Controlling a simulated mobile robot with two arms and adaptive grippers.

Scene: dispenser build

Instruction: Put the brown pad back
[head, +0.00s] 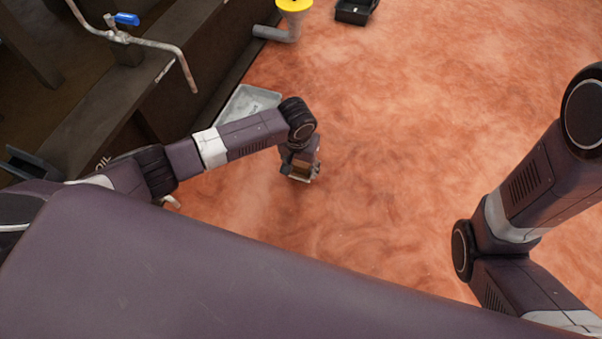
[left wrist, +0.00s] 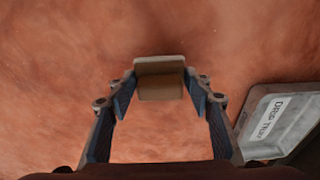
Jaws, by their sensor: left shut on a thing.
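My left gripper (head: 300,176) is over the orange-brown floor, right of the drip tray in the head view. It is shut on a brown pad (left wrist: 161,86), which sits between the fingertips in the left wrist view. The pad is a small brown block with a paler, wider plate along its upper edge in that view. In the head view the pad is small and partly hidden by the gripper. My right arm shows at the right, but its gripper is outside the picture.
A grey drip tray (head: 232,107), labelled in the left wrist view (left wrist: 245,128), lies by the dark bench. A pipe with a blue-handled tap (head: 126,19) stands on the bench. A yellow-topped grey fitting (head: 293,6) and black tray (head: 352,15) are farther back. The middle floor is clear.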

